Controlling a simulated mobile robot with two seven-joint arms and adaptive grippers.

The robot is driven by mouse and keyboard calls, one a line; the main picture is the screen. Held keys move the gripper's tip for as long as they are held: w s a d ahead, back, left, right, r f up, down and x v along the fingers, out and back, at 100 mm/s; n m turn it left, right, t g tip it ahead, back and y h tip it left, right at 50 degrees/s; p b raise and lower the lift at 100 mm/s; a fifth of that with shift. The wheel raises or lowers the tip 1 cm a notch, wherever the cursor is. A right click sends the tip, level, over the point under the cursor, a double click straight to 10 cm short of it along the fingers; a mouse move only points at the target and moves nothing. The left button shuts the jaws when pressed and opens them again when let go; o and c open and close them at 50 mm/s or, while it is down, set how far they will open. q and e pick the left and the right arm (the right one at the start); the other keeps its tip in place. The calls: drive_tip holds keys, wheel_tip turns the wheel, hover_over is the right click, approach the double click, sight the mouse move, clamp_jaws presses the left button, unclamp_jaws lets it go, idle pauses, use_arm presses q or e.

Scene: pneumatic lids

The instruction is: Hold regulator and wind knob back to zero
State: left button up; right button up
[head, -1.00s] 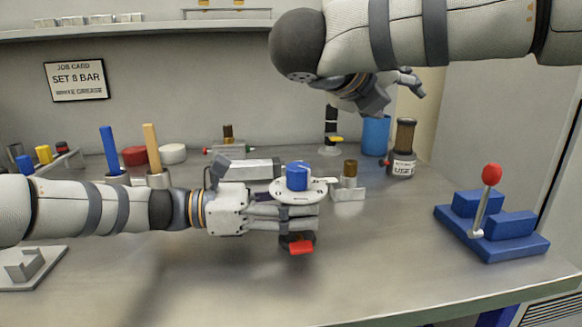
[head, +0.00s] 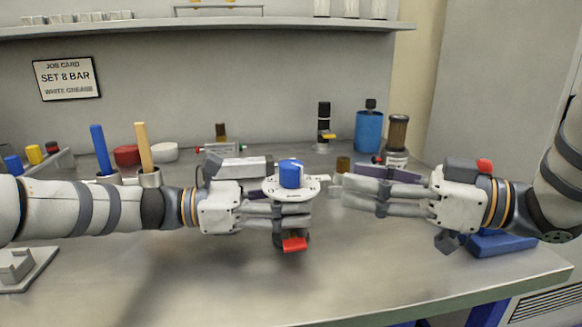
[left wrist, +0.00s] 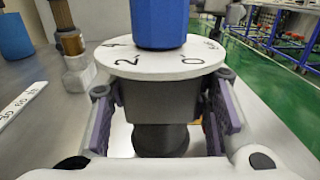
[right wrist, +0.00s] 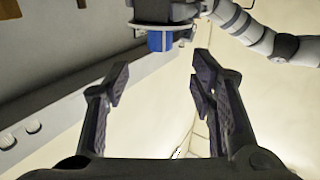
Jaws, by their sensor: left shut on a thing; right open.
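The regulator has a blue knob (head: 291,173) on top of a white round dial plate (head: 273,191) and a red part (head: 294,244) low at its front. My left gripper (head: 283,218) is shut on the dark regulator body (left wrist: 160,102) just below the dial. The left wrist view shows the dial numbers 2 and 0 beside the knob (left wrist: 160,22). My right gripper (head: 352,195) is open and empty, right of the regulator and pointing at it. In the right wrist view the blue knob (right wrist: 160,41) lies beyond the open fingers (right wrist: 160,72), apart from them.
A blue bottle (head: 369,131) and a dark-topped jar (head: 397,134) stand behind my right gripper. The blue lever block (head: 497,243) is partly hidden by my right arm. Cups with a blue and a tan handle (head: 144,146) stand behind my left arm.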

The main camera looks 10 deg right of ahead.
sight(291, 163)
drive_tip(key=x, duration=1.1)
drive_tip(key=shift+w+a, duration=0.15)
drive_tip(key=shift+a, duration=0.1)
drive_tip(key=c, duration=1.2)
